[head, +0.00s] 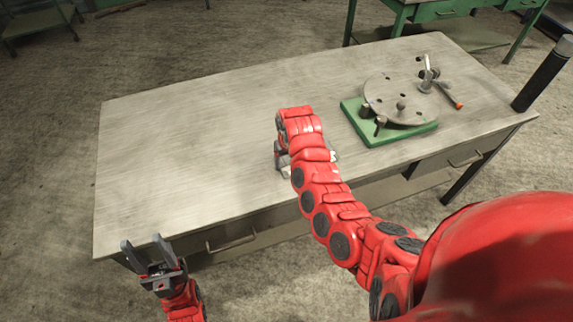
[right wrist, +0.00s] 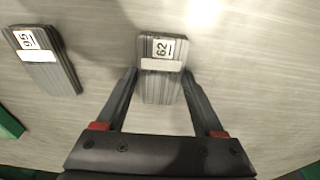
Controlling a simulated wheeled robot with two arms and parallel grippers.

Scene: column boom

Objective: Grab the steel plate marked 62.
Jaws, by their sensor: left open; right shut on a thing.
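The steel plate marked 62 (right wrist: 158,90) is a grey ribbed block with a white label, lying between the fingers of my right gripper (right wrist: 159,72) in the right wrist view. The fingers are shut on its two long sides. Whether it touches the bench or is slightly raised, I cannot tell. In the head view my right arm hides the plate and most of that gripper. My left gripper (head: 142,241) is open and empty, in front of the bench's near left edge.
A similar plate marked 95 (right wrist: 48,60) lies to the left in the right wrist view. On the bench (head: 180,140), a green base (head: 413,138) carries a round grey disc (head: 385,95) with pegs and a clamp with an orange-tipped handle (head: 447,95). The bench's left half is clear.

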